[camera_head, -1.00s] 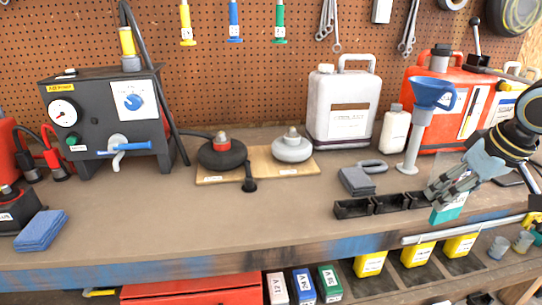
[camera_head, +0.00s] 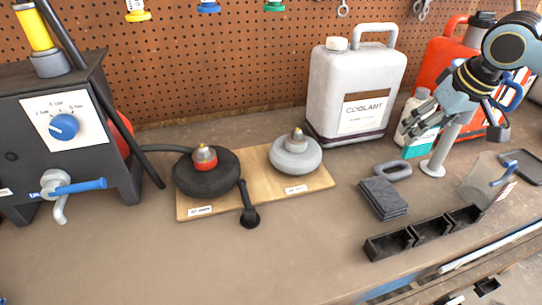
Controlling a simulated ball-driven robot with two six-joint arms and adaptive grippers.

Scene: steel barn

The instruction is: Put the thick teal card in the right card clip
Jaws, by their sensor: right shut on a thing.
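My right gripper (camera_head: 414,128) is at the upper right, shut on the teal card (camera_head: 419,145). The card hangs upright below the fingers, in front of a white bottle; the fingers hide its top. Two round bases stand on a wooden board (camera_head: 252,196) with small labels. The left one is black with a red and brass top (camera_head: 205,160); the right one is grey with a brass top (camera_head: 296,142). I cannot tell for sure that these are the card clips. The card is apart from both, to their right. My left gripper is not in view.
A black tray with three compartments (camera_head: 424,232) and a stack of dark grey pads (camera_head: 383,198) lie at front right. A coolant jug (camera_head: 355,95) stands behind the grey base. The front middle of the bench is clear.

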